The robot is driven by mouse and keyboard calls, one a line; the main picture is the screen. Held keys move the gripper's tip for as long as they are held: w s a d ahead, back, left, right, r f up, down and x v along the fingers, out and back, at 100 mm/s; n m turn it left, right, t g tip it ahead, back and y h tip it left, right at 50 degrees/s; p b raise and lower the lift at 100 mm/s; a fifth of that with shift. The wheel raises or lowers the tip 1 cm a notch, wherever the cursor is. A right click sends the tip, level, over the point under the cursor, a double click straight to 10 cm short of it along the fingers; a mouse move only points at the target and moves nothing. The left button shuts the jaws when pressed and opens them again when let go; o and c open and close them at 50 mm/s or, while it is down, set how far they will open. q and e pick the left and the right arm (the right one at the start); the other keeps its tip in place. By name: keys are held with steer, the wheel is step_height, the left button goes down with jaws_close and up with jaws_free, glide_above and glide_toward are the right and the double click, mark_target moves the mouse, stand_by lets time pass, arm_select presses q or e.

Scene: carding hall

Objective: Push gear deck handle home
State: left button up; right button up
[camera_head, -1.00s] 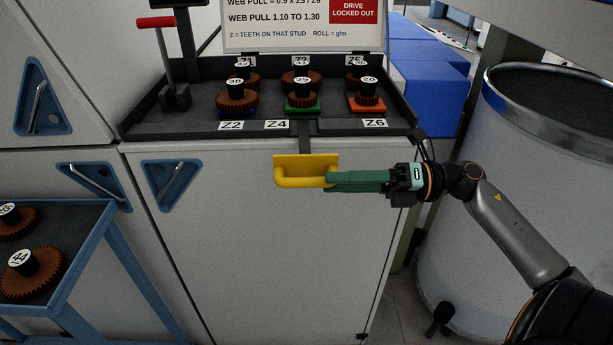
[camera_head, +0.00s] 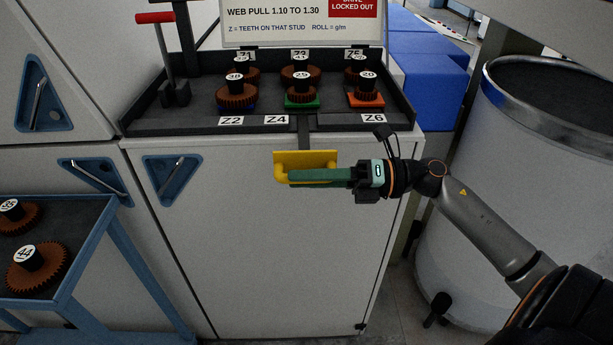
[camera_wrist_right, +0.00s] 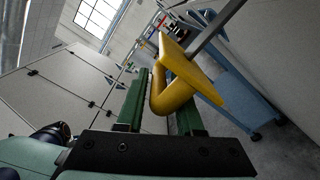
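The yellow gear deck handle (camera_head: 283,158), a bar on a flat plate, is on the front of the white cabinet, at the lower end of a dark strip from the gear deck (camera_head: 192,126). My right gripper (camera_head: 293,176) comes in from the right, its green fingers level across the handle bar. In the right wrist view the yellow handle (camera_wrist_right: 176,94) lies between the two green fingers. The fingers are apart, with a visible gap beside the bar, so the gripper looks open around it. My left gripper is not in view.
Several brown gears stand on the deck, beside a red-topped lever (camera_head: 157,18) at its left. A blue-framed cart (camera_head: 92,243) with gears stands at the left. A large pale drum (camera_head: 485,190) stands at the right. The cabinet front below the handle is clear.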

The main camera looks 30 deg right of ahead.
steer(key=shift+r, duration=0.1)
jaws_close()
steer(key=shift+w+r, duration=0.1)
steer(key=shift+r, duration=0.1)
stand_by(0.7)
